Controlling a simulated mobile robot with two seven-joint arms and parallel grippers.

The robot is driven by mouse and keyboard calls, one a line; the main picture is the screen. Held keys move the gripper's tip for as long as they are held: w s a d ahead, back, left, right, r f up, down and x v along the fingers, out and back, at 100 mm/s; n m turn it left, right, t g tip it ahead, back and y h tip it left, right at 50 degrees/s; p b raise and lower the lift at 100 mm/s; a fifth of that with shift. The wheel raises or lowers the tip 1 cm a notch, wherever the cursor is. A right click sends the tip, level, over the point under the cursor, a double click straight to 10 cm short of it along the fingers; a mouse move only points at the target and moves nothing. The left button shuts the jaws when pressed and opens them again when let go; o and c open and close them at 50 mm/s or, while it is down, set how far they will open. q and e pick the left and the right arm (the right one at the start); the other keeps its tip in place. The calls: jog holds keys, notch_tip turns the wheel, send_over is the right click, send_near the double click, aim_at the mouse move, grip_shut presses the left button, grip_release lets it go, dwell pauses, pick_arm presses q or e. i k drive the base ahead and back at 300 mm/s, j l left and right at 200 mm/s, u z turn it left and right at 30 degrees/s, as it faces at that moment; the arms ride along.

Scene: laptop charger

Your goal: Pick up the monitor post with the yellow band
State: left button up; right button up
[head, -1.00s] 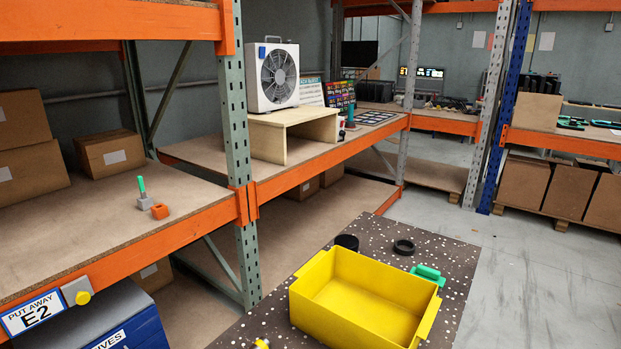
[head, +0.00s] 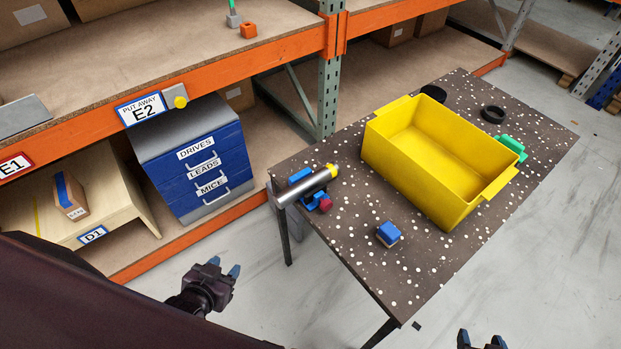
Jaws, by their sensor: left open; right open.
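The monitor post (head: 308,187) is a silver cylinder with a yellow band at its upper right end. It lies tilted across a blue holder (head: 301,176) at the left edge of the speckled table (head: 400,273), its lower left end reaching past the edge. A small dark red part (head: 325,204) is beside it. My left gripper (head: 224,266) is open and empty, in front of the shelving, lower left of the post and apart from it. My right gripper (head: 481,340) is open at the bottom edge, far from the post; only its fingertips show.
A yellow bin (head: 376,148) stands on the table, with two black rings (head: 493,114) and a green part (head: 512,147) around it. A blue and grey block (head: 388,234) lies near the front edge. Blue drawers (head: 205,170) stand on the shelf at left. Table space between post and bin is clear.

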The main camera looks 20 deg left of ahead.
aim_at(295, 192)
jog(key=k+j, duration=0.1)
jog(key=j, duration=1.9)
jog(key=k+z, duration=0.05)
